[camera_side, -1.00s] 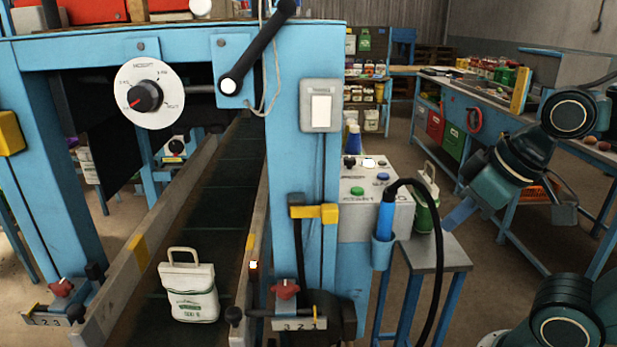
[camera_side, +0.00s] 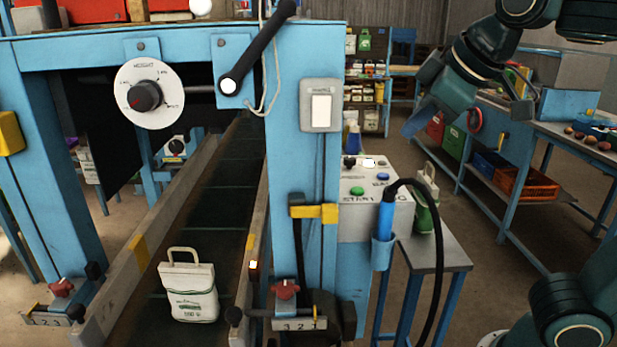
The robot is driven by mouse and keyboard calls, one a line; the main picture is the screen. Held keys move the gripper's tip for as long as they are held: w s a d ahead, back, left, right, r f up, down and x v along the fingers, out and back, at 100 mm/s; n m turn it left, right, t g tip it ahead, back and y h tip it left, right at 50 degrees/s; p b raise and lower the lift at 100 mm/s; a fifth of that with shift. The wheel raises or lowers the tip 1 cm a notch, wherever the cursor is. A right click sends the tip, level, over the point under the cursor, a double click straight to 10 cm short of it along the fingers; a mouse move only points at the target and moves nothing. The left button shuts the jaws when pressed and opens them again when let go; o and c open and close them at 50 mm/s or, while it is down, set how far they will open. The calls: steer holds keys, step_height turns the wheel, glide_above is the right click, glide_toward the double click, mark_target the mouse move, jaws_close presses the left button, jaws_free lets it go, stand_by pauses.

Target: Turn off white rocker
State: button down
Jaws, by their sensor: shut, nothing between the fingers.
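The white rocker (camera_side: 321,109) sits in a grey plate on the front of the blue upright post. It faces the camera, and I cannot tell which half is pressed in. My gripper (camera_side: 413,126) is to the right of the rocker, at about its height in the picture, and apart from it. Its fingers are shut with nothing between them and point down and to the left. Nothing hides the rocker.
A black lever (camera_side: 257,47) and a round dial (camera_side: 148,94) are left of the rocker. Below right is a control box (camera_side: 373,213) with buttons, and a blue-handled tool (camera_side: 385,218) with a black cable. A white sack (camera_side: 189,292) stands on the conveyor (camera_side: 215,235).

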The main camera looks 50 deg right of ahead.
mark_target(329, 96)
steer(key=w+a+r+n, duration=0.2)
steer(key=a+r+n, duration=0.1)
steer(key=a+r, duration=0.6)
steer(key=shift+w+a+r+n+t+y, duration=0.2)
steer(key=shift+w+r+n+t+y, duration=0.1)
steer(key=shift+w+r+n, duration=0.15)
steer(key=shift+w+d+f, duration=0.1)
steer(key=shift+w+f, duration=0.05)
steer(key=shift+w+d+f, duration=0.55)
steer(key=shift+w+f, duration=0.6)
steer(key=shift+w, duration=0.3)
steer(key=shift+w+d+f, duration=0.55)
steer(key=shift+w+f, duration=0.6)
steer(key=shift+w, duration=0.3)
steer(key=shift+w+d+f, duration=0.55)
steer(key=shift+w+f, duration=0.6)
steer(key=shift+w, duration=0.3)
steer(key=shift+d, duration=0.1)
